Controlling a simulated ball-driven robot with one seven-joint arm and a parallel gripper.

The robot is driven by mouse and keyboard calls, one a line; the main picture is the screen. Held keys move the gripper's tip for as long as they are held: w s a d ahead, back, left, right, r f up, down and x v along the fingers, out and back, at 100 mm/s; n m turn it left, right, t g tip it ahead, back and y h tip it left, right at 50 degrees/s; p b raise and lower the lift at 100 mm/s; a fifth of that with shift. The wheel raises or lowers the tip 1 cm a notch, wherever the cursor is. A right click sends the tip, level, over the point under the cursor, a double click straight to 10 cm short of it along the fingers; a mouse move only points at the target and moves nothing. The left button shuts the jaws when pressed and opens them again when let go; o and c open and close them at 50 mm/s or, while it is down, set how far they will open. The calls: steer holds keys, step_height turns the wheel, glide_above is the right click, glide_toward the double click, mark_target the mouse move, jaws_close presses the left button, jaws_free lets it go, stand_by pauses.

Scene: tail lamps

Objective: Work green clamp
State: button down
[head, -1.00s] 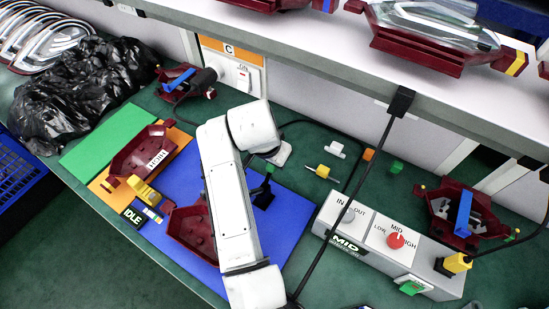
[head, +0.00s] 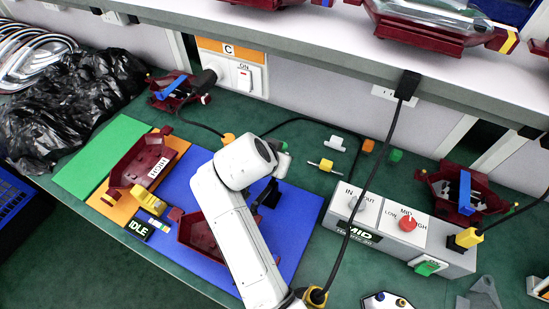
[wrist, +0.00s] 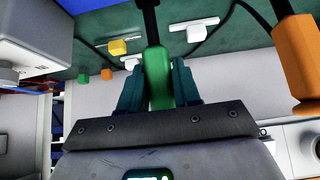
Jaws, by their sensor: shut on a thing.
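The green clamp handle (wrist: 157,78) stands between my gripper's fingers (wrist: 158,88) in the wrist view. My gripper is shut on it, one dark teal finger on each side. A black rod runs on from the handle's far end. In the head view the black clamp body (head: 267,195) stands on the blue mat (head: 303,222), beside a dark red lamp housing (head: 200,240). My white arm covers part of that housing.
A grey control box (head: 400,238) with knobs stands to the right. Small yellow (head: 326,165), orange (head: 367,146) and green (head: 396,155) pieces lie behind the mat. Another red housing (head: 143,163) sits on the orange mat. A cable hangs from the shelf edge.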

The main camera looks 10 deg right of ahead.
steer(key=c, duration=0.9)
jaws_free()
steer(key=b+v, duration=0.1)
steer(key=v, duration=1)
steer(key=shift+w+d, duration=0.1)
steer(key=shift+w, duration=0.05)
